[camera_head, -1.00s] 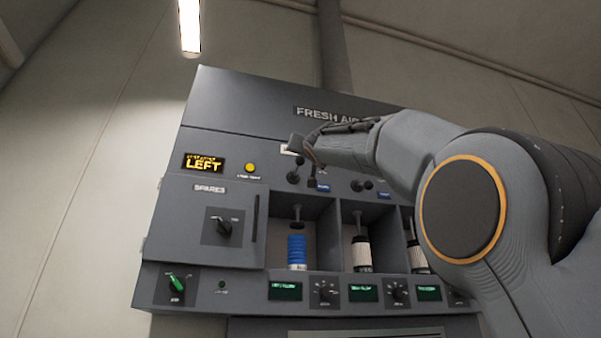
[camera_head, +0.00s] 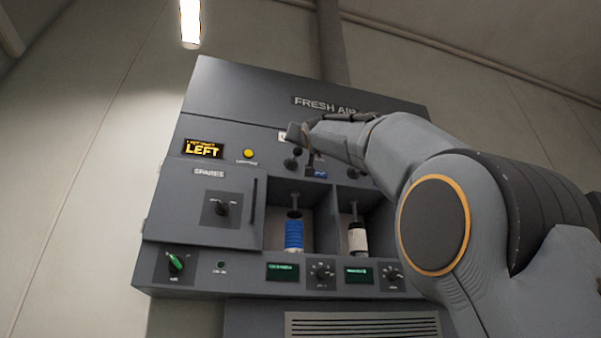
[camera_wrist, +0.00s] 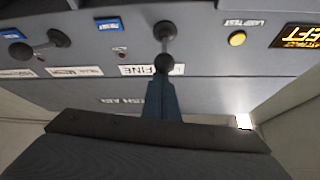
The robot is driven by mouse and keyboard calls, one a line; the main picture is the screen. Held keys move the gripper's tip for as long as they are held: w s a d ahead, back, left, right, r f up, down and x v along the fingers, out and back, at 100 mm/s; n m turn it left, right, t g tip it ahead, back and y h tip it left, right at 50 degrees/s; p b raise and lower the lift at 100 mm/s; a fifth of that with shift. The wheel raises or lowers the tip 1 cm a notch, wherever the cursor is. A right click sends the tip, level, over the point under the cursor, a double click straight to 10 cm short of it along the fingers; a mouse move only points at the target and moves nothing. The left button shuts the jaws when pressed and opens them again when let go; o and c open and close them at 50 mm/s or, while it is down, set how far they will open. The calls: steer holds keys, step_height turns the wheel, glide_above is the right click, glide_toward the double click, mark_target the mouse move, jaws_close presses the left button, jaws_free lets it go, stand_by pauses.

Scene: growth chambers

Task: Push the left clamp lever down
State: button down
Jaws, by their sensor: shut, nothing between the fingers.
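The left clamp lever (camera_head: 290,163) is dark with a ball knob, on the grey panel above the bay with the blue cartridge (camera_head: 294,235). In the wrist view, which is turned upside down, the lever (camera_wrist: 165,33) stands straight ahead of my fingertips. My gripper (camera_wrist: 163,78) is shut with nothing in it. Its tip overlaps the lever's ball in that view, and I cannot tell whether they touch. In the head view my gripper (camera_head: 310,158) is just right of the lever. An amber display (camera_head: 203,149) reads LEFT.
A second lever (camera_wrist: 55,38) is beside the left one, partly behind my arm in the head view. A yellow lamp button (camera_head: 248,154) is to the left. A white-ribbed cartridge (camera_head: 357,238) stands in the neighbouring bay. Knobs and green displays line the lower panel.

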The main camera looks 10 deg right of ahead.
step_height(320, 180, down, 6)
steer(key=w+b, duration=0.1)
steer(key=b, duration=0.4)
steer(key=shift+w+b, duration=0.3)
steer(key=shift+b, duration=0.1)
steer(key=shift+r, duration=0.1)
steer(key=s+d+r+p, duration=0.1)
steer(key=s+r+p, duration=0.15)
steer(key=s, duration=0.25)
steer(key=s+f+b, duration=0.3)
steer(key=f+b, duration=0.4)
steer(key=b, duration=0.2)
steer(key=shift+s+a+f, duration=0.15)
steer(key=shift+a+f, duration=0.1)
steer(key=shift+f, duration=0.1)
stand_by(0.4)
